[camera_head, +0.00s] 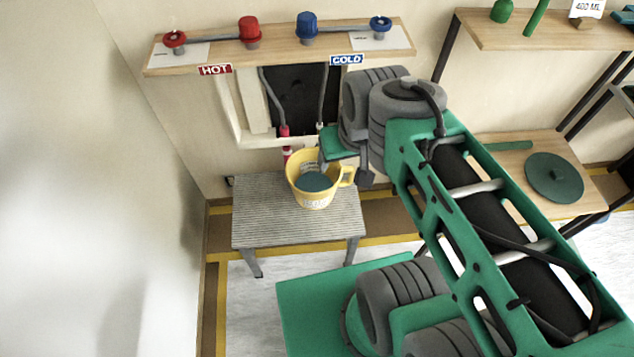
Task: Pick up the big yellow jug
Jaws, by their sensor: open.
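The big yellow jug (298,184) stands upright on a small grey ridged table below the taps. Its handle is on the right side and blue-green contents show through its open top. My gripper (345,168) is at the jug's upper right, close to the rim and handle. It is open. One dark finger hangs just right of the handle; the other side is near the rim. I cannot tell whether a finger touches the jug. My wrist and forearm hide part of the area to the right.
The ridged table (260,226) is otherwise bare. Above it, a wooden shelf (225,50) carries red and blue valves, with pipes running down from it. A wooden bench (500,170) with a dark green disc (553,178) stands at right. A white wall (80,200) borders the left.

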